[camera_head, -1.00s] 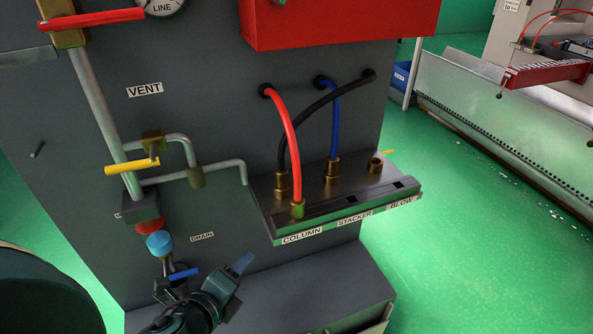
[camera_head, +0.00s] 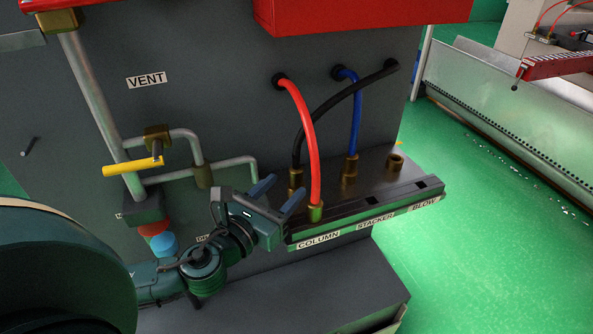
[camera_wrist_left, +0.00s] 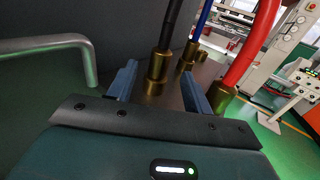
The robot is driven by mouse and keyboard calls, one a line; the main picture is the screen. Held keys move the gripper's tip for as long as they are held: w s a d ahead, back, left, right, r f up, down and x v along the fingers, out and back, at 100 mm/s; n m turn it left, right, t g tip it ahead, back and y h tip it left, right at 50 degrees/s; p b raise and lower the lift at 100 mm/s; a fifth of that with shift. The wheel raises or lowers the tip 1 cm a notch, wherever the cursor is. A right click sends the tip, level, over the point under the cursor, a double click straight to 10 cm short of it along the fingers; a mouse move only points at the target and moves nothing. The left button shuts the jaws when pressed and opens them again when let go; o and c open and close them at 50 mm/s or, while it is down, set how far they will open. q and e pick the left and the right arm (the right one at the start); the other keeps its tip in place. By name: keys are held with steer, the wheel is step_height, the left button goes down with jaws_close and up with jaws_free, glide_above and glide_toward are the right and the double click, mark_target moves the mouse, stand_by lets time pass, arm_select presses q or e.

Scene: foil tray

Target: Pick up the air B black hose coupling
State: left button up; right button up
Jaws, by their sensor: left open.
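The black hose (camera_head: 326,112) curves down from the panel to a brass coupling (camera_head: 295,181) at the back left of the metal shelf. My left gripper (camera_head: 283,192) is open and empty at the left end of the shelf, its blue-grey fingers pointing toward that coupling. In the left wrist view the brass coupling (camera_wrist_left: 156,68) shows between the two fingertips (camera_wrist_left: 158,80), upright, a little beyond them; I see no contact. My right gripper is not in view.
A red hose (camera_head: 312,140) with its coupling stands close on the right, near the right finger. A blue hose (camera_head: 356,110) stands behind. A bare brass port (camera_head: 396,163) sits at the right. Grey pipes (camera_head: 240,170) run left of the shelf.

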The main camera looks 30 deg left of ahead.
mark_target(301, 170)
arm_select(q)
steer(key=shift+w, duration=0.95)
steer(key=shift+w+d, duration=0.1)
steer(key=shift+w, duration=0.35)
steer(key=w+p, duration=0.1)
steer(key=w, duration=0.2)
steer(key=shift+w+d, duration=0.15)
steer(key=shift+w, duration=0.15)
steer(key=shift+w+d, duration=0.1)
steer(key=shift+w, duration=0.4)
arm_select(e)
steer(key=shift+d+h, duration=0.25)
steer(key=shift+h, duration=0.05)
arm_select(q)
steer(key=shift+c, duration=0.5)
steer(key=c, duration=0.8)
steer(key=shift+c, duration=0.9)
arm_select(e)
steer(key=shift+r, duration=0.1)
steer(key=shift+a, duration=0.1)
